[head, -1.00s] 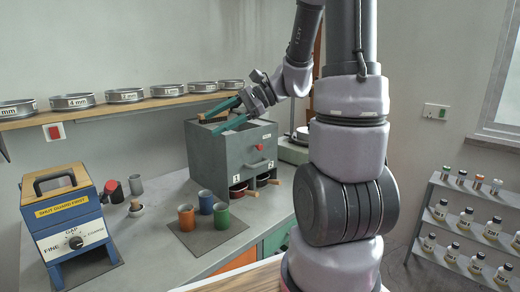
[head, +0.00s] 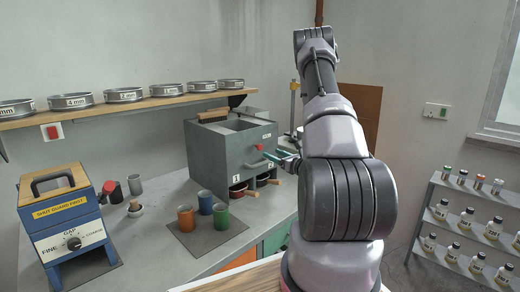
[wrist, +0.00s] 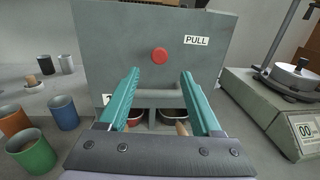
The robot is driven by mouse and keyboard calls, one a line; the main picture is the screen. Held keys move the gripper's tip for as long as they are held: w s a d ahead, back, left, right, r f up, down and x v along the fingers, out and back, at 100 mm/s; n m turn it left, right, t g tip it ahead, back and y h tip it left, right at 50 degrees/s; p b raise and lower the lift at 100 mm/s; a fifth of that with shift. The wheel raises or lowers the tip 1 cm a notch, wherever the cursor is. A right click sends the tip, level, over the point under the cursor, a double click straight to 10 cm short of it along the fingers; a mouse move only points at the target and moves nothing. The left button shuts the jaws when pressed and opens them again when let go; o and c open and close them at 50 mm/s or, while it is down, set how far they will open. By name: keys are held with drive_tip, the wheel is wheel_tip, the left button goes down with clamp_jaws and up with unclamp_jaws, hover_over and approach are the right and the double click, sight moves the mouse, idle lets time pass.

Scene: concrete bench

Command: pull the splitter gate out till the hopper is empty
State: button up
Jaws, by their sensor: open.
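The grey splitter box (head: 215,158) stands on the bench, with its open hopper (head: 244,124) on top. I cannot make out any contents in the hopper. A red knob (wrist: 160,55) is on the front face beside a PULL label (wrist: 197,40); it also shows in the head view (head: 259,147). A grey bar (wrist: 160,94) crosses the face below the knob. My gripper (wrist: 160,76) is open and empty in front of this face. The knob appears between and beyond the fingertips, apart from them. In the head view my gripper (head: 281,157) is partly hidden by my arm.
Two pans (head: 238,189) with wooden handles sit under the splitter. Blue, orange and green cups (head: 221,216) stand on a mat in front. A blue-sided machine (head: 70,225) is at left; sieves line the shelf (head: 130,107).

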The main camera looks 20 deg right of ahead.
sight(261, 148)
drive_tip(key=x, duration=0.9)
drive_tip(key=shift+w+a, duration=0.15)
drive_tip(key=shift+w, duration=0.05)
drive_tip(key=shift+r, duration=0.1)
clamp_jaws()
